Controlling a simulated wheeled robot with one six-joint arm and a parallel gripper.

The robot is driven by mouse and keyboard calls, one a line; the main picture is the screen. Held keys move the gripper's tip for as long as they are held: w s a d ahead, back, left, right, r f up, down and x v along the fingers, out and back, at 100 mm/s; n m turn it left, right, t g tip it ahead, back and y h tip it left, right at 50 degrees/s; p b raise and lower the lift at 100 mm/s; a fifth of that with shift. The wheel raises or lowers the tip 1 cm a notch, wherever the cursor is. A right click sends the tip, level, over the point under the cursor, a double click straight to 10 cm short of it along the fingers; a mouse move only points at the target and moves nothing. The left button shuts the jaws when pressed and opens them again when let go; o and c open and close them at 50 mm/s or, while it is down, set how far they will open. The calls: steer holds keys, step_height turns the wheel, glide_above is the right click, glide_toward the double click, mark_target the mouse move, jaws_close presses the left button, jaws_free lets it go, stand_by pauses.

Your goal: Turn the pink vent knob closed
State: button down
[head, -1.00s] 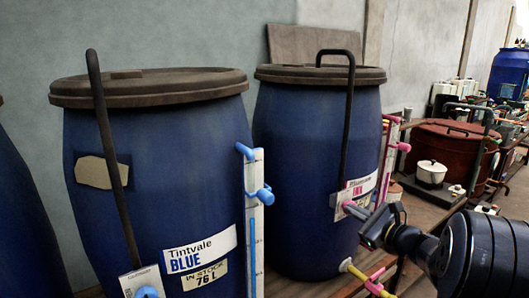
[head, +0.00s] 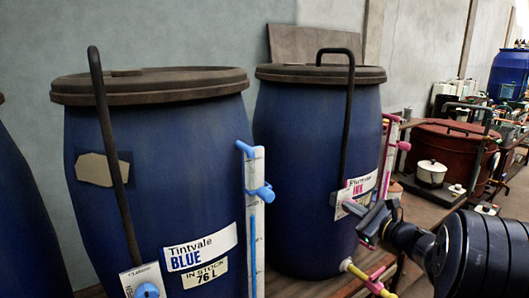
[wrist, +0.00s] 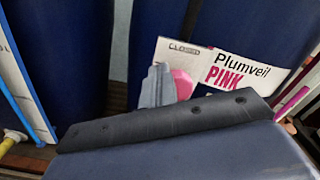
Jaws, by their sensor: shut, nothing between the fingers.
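The pink vent knob (wrist: 182,83) shows in the wrist view on a white plate on the Plumveil PINK vat, partly hidden by my gripper. The word CLOSED is printed on the plate above the knob. My gripper (wrist: 155,87) is shut and empty, its light grey fingertips in front of the knob's left side. Whether they touch it I cannot tell. In the head view my gripper (head: 356,207) is at the plate on the Plumveil vat (head: 300,180), and the knob is mostly hidden.
The Tintvale BLUE vat (head: 150,190) stands to the left, with a blue knob (head: 147,290) and a blue-fitted gauge (head: 256,210). A pink-fitted gauge (head: 388,160) is right of the Plumveil vat. A pink and yellow pipe (head: 365,277) runs below my gripper.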

steer(key=shift+d, duration=0.2)
steer(key=shift+w+d+r+b, duration=0.45)
steer(key=shift+w+d+b, duration=0.2)
steer(key=shift+d, duration=0.15)
stand_by(0.7)
steer(key=shift+r, duration=0.15)
steer(key=v, duration=0.6)
steer(key=shift+r+b, duration=0.35)
steer(key=shift+b, duration=0.05)
steer(key=shift+d, duration=0.1)
